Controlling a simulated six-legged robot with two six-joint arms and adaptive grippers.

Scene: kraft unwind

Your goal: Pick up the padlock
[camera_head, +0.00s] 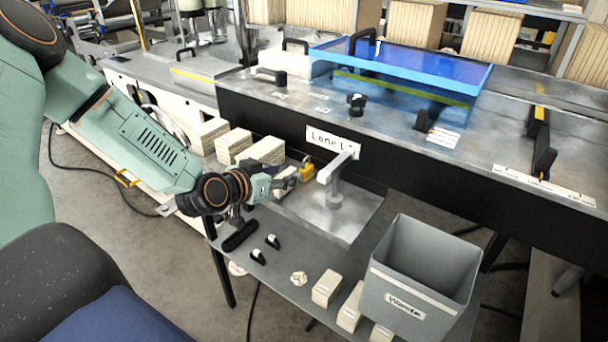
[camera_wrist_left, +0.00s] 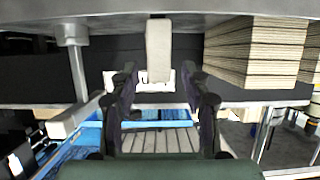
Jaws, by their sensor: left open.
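The padlock (camera_head: 306,173) is a small yellow body on the low grey shelf, just below the Lane sign, in the head view. My left gripper (camera_head: 286,180) reaches in from the left, its fingers just left of the padlock and apart from it as far as I can tell. In the left wrist view, which appears upside down, the two dark fingers of my left gripper (camera_wrist_left: 158,88) are spread with nothing between them. A pale upright block (camera_wrist_left: 158,50) is ahead of them. I cannot make out the yellow padlock there. My right gripper is not in view.
A pale T-shaped post (camera_head: 334,190) stands close right of the padlock. Stacks of kraft sheets (camera_head: 262,150) lie left and behind. A grey Waste bin (camera_head: 420,270) stands at right. The lower shelf holds several small blocks and a black tool (camera_head: 240,236).

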